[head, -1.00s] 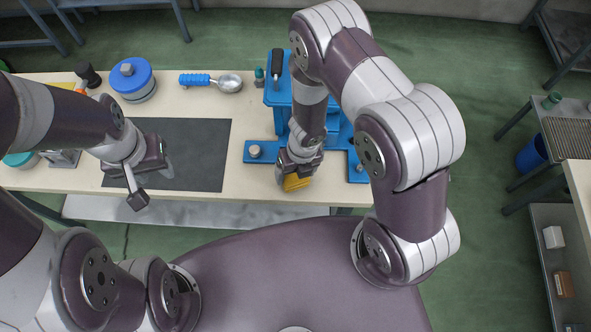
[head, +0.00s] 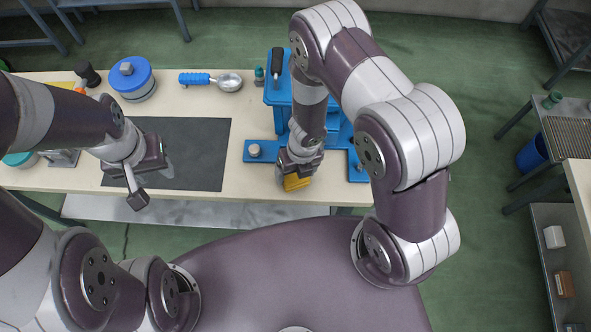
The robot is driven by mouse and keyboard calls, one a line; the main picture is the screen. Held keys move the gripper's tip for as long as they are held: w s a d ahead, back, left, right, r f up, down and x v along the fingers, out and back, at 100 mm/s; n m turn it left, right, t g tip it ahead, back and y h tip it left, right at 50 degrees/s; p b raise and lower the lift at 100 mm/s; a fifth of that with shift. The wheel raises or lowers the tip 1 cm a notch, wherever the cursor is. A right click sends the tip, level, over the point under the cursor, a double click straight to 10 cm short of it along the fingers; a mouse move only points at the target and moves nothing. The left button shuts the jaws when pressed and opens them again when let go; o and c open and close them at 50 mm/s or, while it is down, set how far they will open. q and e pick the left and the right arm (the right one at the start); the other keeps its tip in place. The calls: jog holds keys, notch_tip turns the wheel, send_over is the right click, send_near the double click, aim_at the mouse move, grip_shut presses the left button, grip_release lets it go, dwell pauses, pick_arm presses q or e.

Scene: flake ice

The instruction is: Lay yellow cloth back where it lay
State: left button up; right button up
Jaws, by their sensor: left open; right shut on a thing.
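The yellow cloth (head: 297,183) shows just below my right gripper (head: 291,178), near the front edge of the bench and in front of the blue machine. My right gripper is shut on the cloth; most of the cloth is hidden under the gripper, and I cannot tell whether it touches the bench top. My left gripper (head: 153,187) is open and empty over the front part of the dark grey mat.
The bench (head: 240,185) carries the blue machine (head: 283,97), a blue-lidded jar (head: 133,80), a scoop with a blue handle (head: 205,79) and the dark grey mat (head: 205,150). Another yellow item (head: 62,85) lies at the far left. Bare bench top lies between mat and machine.

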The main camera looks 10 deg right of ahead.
jog(key=shift+f+b, duration=0.35)
dwell(0.4)
jog(key=o, duration=1.2)
jog(key=shift+a, duration=0.15)
jog(key=shift+r, duration=0.15)
jog(key=shift+d+r+p, duration=0.15)
jog(key=shift+r+p, duration=0.9)
jog(key=shift+d+r+p, duration=0.2)
jog(key=shift+r+p, duration=0.9)
jog(key=shift+d+r+p, duration=0.15)
jog(key=shift+r+p, duration=0.9)
jog(key=shift+d+r+p, duration=0.2)
jog(key=shift+r+p, duration=0.4)
jog(key=shift+r, duration=0.05)
